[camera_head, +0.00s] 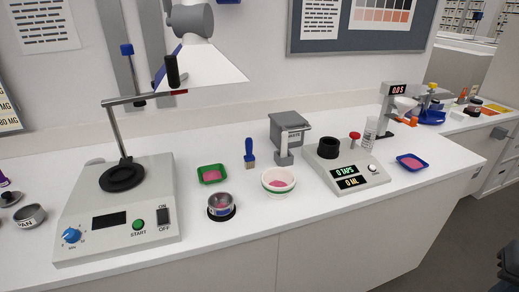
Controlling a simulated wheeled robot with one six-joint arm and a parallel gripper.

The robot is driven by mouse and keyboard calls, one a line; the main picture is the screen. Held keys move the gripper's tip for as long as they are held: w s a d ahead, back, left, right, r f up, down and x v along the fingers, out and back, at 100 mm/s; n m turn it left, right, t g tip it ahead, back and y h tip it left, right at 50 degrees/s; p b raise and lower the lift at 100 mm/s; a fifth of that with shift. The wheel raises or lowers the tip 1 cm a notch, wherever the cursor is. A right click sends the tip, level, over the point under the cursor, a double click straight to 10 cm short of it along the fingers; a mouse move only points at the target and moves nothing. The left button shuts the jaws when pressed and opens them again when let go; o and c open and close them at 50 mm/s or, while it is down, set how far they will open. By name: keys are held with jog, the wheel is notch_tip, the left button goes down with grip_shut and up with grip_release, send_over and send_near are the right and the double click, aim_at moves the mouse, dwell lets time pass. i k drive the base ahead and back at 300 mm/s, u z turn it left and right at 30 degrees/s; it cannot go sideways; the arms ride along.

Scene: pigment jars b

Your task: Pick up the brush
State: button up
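The brush (249,150) has a blue handle and short tan bristles. It is on the white counter in the middle of the view, handle end toward the back wall and bristles toward the front. I cannot tell whether it stands or lies flat. My arm reaches in from the top left, and my gripper (173,74) shows as dark parts beside a pale, flared body. It appears above the counter, left of the brush and apart from it. The fingers are seen too poorly to tell whether they are open.
A green tray (212,175), a dark-rimmed jar (221,208) and a white bowl (278,182) sit near the brush. A grey device (289,133) stands right of it. A machine with a rod (118,215) stands left. A tap counter (347,174) is farther right.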

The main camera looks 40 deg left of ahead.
aim_at(249, 158)
jog(key=u, duration=0.25)
jog(key=i, duration=0.6)
jog(key=u, duration=1.1)
jog(key=i, duration=0.45)
jog(key=u, duration=0.5)
